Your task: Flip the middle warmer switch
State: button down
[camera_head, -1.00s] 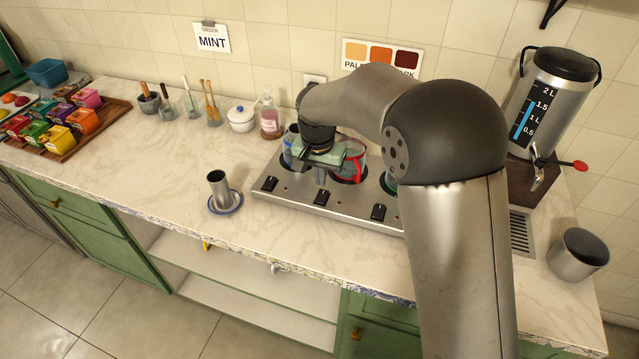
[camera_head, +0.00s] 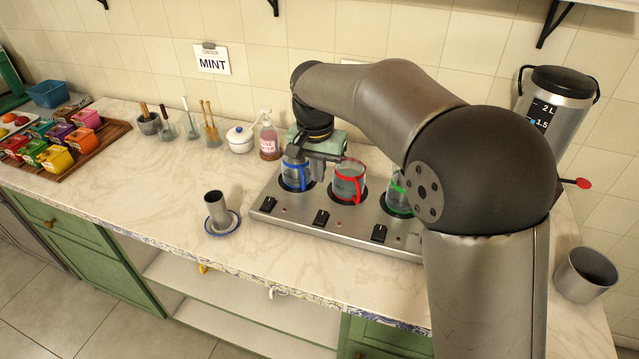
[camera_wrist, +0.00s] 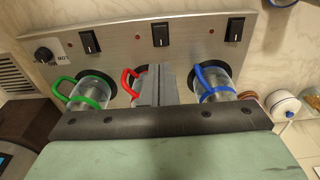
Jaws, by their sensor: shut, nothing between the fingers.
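The steel warmer panel (camera_head: 285,221) carries three black rocker switches along its front. The middle switch (camera_head: 322,217) stands in front of the red-handled glass (camera_head: 349,181); it also shows at the top centre of the wrist view (camera_wrist: 160,34). I cannot tell its on or off position. My gripper (camera_head: 322,160) is shut and empty, behind the switch row, near the blue-handled glass (camera_head: 296,174) and the red-handled one. In the wrist view its closed fingers (camera_wrist: 156,80) point toward the panel, apart from the middle switch, and partly hide the red-handled glass.
The green-handled glass (camera_head: 398,193) is partly hidden by my arm. A steel cup on a saucer (camera_head: 216,208) is at front left. The counter between is clear.

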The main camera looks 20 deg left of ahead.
aim_at(322, 213)
jog(key=b, duration=0.4)
jog(key=shift+w+a+f+t, duration=0.1)
jog(key=shift+w+f+t, duration=0.1)
jog(key=shift+f+t, duration=0.15)
jog(key=shift+r, duration=0.5)
jog(key=f, duration=0.4)
jog(key=w+f, duration=0.1)
jog(key=f, duration=0.4)
jog(key=w+f, duration=0.1)
jog(key=f, duration=0.4)
jog(key=shift+w, duration=0.2)
jog(key=shift+p, duration=0.4)
